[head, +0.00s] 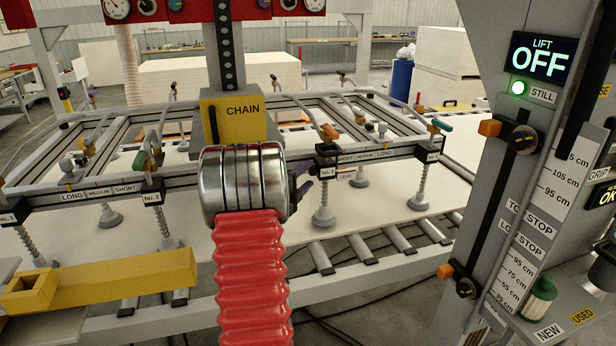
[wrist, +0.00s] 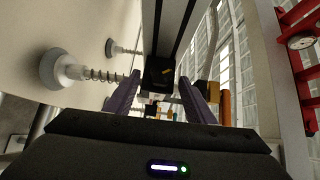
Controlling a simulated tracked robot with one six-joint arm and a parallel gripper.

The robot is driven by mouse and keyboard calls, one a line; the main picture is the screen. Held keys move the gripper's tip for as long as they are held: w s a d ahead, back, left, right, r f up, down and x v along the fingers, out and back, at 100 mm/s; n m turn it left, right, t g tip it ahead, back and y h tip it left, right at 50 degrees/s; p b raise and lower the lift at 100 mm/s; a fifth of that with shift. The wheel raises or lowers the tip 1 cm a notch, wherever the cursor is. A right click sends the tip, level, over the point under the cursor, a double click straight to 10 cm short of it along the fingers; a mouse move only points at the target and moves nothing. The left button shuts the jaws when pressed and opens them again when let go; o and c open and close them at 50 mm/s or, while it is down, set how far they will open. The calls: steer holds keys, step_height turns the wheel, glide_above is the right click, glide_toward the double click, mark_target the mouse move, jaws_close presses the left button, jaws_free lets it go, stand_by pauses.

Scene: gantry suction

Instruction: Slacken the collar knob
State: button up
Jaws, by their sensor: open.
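In the wrist view my gripper (wrist: 160,84) is open. A dark block (wrist: 158,70), apparently that collar, lies ahead between the fingertips on the rail. A small tan mark shows on it. I cannot clearly tell the knob from the block, nor whether the fingers touch it. A suction cup (head: 323,217) on a sprung stem hangs below the collar.
Orange and green levers stand above the rail. A yellow beam (head: 120,276) lies front left. The right post carries a display (head: 542,58) reading LIFT OFF and black stop knobs (head: 523,139). Rollers run below.

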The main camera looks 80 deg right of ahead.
steer(key=shift+s+d, duration=0.2)
steer(key=shift+d, duration=0.4)
steer(key=shift+c, duration=0.5)
steer(key=c, duration=0.9)
steer(key=shift+a, duration=0.2)
steer(key=shift+c, duration=0.3)
steer(key=shift+d, duration=0.1)
